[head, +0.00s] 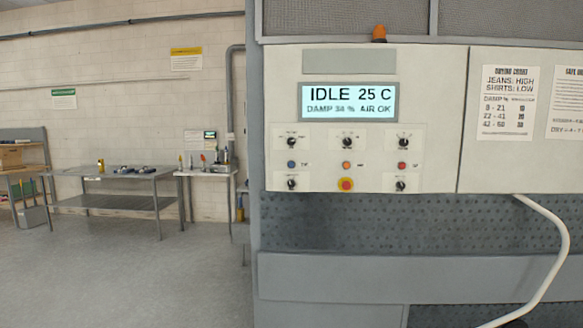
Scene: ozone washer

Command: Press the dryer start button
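The machine's pale control panel (440,120) fills the upper right of the head view. Its display (348,101) reads IDLE 25 C, DAMP 34 %, AIR OK. Below it is a row with a blue button (291,165), an orange button (346,165) and a red button (402,165). Their labels are too small to read, so I cannot tell which one is the dryer start button. A larger red button on a yellow base (346,185) sits under the orange one. Several black knobs (347,142) surround the buttons. Neither of my grippers is in view.
A curved white tube (562,240) runs in front of the machine at the lower right. An amber beacon (379,33) tops the panel; a settings chart (507,103) hangs on its right. Metal tables (115,172) stand at the back left. The left floor (120,275) is clear.

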